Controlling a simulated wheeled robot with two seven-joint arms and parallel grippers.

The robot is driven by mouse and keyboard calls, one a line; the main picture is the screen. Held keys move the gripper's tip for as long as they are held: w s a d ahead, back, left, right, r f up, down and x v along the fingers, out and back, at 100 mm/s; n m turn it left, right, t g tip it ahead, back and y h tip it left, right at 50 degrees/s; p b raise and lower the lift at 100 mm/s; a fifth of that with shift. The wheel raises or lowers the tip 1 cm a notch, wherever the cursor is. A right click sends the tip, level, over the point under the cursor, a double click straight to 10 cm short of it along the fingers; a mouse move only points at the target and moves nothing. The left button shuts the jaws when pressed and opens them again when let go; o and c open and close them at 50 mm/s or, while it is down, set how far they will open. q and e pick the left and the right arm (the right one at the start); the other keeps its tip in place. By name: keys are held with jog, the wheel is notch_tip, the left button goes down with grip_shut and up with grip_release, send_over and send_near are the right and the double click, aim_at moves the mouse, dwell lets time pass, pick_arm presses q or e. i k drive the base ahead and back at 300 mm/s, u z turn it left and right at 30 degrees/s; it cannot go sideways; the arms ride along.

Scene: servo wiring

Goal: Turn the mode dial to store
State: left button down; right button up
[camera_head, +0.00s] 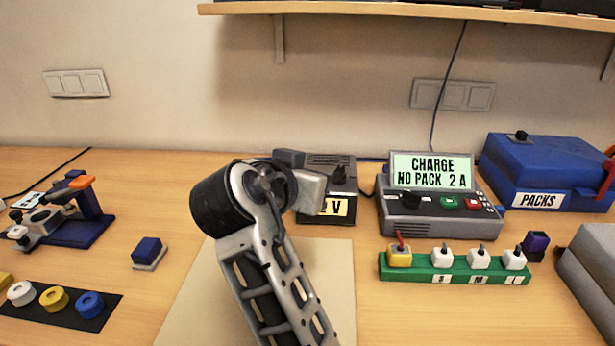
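The charger (436,213) is a grey box at the right of centre. Its raised screen (431,170) reads "CHARGE NO PACK 2 A". A black dial (410,200) sits at the left of its front panel, beside a green and a red button. One arm of mine rises from the bottom middle, apparently the right. Its gripper (299,175) has its two grey finger blocks apart, left of the charger, and appears empty. It partly covers a dark box (341,170) with a black knob and a label ending in "V". My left gripper is not in view.
A green strip (455,270) with a yellow plug and several white ones stands before the charger. A blue PACKS box (545,170) is behind right, a dark purple block (536,244) nearer. A blue fixture (75,225) stands left. A shelf (400,12) hangs above.

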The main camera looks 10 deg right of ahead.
aim_at(410, 199)
jog(key=k, duration=1.5)
